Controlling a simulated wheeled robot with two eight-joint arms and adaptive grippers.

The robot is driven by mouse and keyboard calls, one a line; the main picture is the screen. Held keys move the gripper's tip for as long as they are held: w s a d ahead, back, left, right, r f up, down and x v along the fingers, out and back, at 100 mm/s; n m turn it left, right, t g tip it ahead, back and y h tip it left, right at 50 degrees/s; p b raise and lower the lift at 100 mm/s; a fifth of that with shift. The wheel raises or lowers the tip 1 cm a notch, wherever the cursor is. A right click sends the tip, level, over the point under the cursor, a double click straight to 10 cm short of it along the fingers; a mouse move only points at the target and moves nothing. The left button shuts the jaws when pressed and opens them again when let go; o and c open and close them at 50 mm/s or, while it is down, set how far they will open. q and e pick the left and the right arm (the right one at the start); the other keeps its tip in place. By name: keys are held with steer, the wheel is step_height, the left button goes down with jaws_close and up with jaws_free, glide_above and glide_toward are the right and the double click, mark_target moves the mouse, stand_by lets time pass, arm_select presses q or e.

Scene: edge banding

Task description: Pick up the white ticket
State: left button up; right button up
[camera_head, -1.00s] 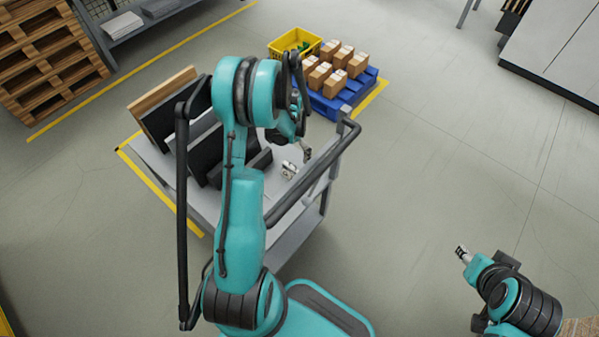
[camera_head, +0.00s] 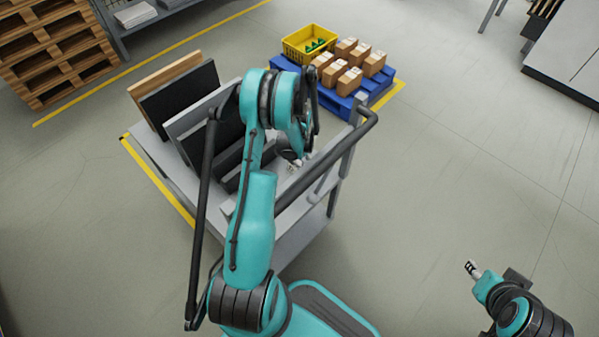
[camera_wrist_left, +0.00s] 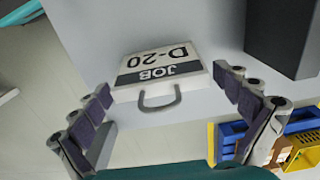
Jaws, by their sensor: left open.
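The white ticket (camera_wrist_left: 160,62) lies on the grey cart top in the left wrist view, with "JOB" and "D-20" in upside-down print, a dark band and a grey loop handle (camera_wrist_left: 160,100) on its near edge. My left gripper (camera_wrist_left: 163,84) is open, with one finger on either side of the ticket's near part and nothing held. In the head view my left gripper (camera_head: 296,163) is low over the cart, mostly hidden by my arm, and the ticket cannot be made out clearly. My right gripper (camera_head: 472,268) is over the floor, too small to read.
The cart (camera_head: 160,160) carries upright dark, grey and wooden panels (camera_head: 185,100) on its left, and a handrail (camera_head: 335,160) runs along its right side. A blue pallet (camera_head: 345,108) with cartons and a yellow crate (camera_head: 300,50) stands behind.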

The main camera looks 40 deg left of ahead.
arm_select(q)
steer(key=c, duration=0.7)
steer(key=shift+r, duration=0.1)
